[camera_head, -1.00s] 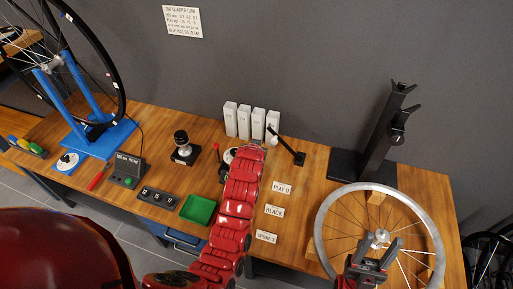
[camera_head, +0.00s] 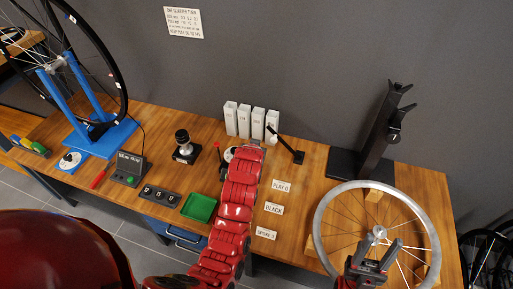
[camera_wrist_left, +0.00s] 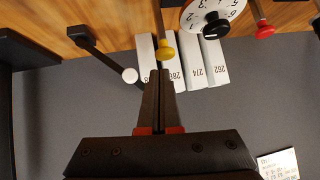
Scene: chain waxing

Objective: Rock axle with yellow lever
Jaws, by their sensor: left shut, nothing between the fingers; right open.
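The yellow lever shows in the left wrist view as a yellow knob (camera_wrist_left: 166,51) on a thin dark stem. My left gripper (camera_wrist_left: 160,76) is shut and empty, its tips just below the knob in the picture; I cannot tell whether they touch it. In the head view my left arm covers the lever and its fixture. A white numbered dial (camera_wrist_left: 205,14) with a black knob is beside the lever. I cannot make out the axle under the arm. My right gripper (camera_head: 377,254) is open above the spoked wheel (camera_head: 324,211) at the right.
Several white numbered boxes (camera_head: 244,122) stand behind the fixture, near a black arm with a white tip (camera_head: 285,144). A red-knobbed lever (camera_head: 217,146) and green tray (camera_head: 199,208) are left of my arm. A black stand (camera_head: 377,140) rises at the right.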

